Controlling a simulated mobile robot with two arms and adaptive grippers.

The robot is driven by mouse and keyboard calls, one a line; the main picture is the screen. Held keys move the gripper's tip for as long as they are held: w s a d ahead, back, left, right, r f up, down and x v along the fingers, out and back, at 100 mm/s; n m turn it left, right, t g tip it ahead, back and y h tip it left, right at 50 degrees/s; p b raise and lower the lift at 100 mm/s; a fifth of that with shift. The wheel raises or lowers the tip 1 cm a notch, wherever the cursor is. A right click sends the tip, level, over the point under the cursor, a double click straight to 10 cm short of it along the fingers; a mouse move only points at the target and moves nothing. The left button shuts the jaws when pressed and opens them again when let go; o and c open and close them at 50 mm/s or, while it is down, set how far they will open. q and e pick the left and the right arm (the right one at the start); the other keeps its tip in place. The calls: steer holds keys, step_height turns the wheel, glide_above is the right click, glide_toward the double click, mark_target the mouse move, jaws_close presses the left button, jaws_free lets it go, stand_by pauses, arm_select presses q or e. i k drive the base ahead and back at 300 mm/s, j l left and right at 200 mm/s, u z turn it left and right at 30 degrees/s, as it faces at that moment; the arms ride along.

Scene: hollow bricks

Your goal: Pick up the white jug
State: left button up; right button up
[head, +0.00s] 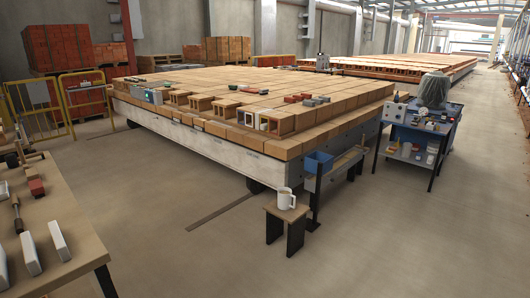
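A white jug (286,198) with a handle on its right side stands upright on a small wooden stool (273,210) with dark legs. The stool stands on the floor beside the near right corner of a large brick-covered platform. Neither of my grippers shows in the head view.
The long platform (200,140) stacked with hollow bricks fills the middle. A blue bin (318,162) is at its corner, behind the stool. A blue work table (418,130) stands at the right. A wooden table (60,240) with white blocks is at the left. The front floor (200,260) is clear.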

mark_target(287, 200)
steer(key=i, duration=1.15)
steer(key=i+j, duration=0.1)
steer(key=i, duration=1.1)
steer(key=l+z, duration=0.05)
